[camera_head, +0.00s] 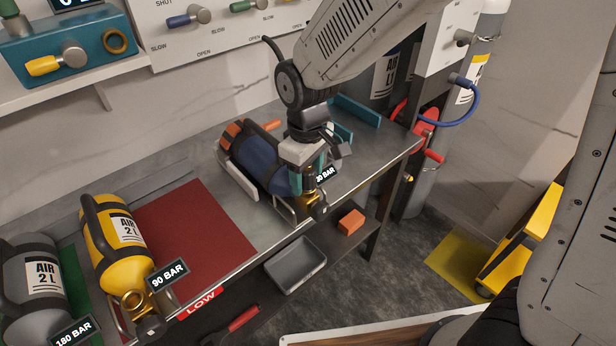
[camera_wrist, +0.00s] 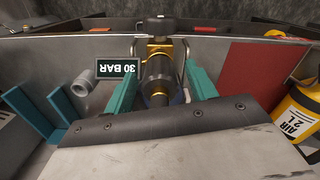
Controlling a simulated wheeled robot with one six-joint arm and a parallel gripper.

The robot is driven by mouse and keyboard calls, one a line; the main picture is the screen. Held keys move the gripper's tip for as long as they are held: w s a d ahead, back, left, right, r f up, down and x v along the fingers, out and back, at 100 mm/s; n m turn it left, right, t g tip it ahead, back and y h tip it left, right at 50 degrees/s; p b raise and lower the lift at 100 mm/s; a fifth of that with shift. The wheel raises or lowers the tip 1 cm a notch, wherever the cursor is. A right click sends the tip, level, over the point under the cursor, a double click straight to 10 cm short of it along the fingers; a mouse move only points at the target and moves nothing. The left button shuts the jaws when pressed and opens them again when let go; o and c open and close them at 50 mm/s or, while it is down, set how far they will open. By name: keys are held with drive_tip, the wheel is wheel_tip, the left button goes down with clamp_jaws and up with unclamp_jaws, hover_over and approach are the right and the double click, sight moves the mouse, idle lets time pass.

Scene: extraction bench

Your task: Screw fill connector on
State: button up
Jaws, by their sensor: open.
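A blue cylinder (camera_head: 258,161) lies in a cradle at the bench's front edge, its brass valve (camera_head: 310,198) pointing outward, with a 30 BAR tag (camera_wrist: 118,68) beside it. My gripper (camera_head: 309,176) is over the valve end. In the wrist view its two teal fingers stand apart, one on each side of a black piece with brass rings (camera_wrist: 157,70) in line with the valve. This may be the fill connector; I cannot tell whether it is seated or whether the fingers touch it. My gripper hides part of the valve in the head view.
Teal holder plates (camera_head: 356,111) stand behind the gripper. Below are a grey tray (camera_head: 295,266) and an orange block (camera_head: 351,221). A blue hose (camera_head: 472,112) hangs at right.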

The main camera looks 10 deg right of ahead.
drive_tip(key=n, duration=0.6)
drive_tip(key=shift+n, duration=0.4)
drive_tip(key=n, duration=0.8)
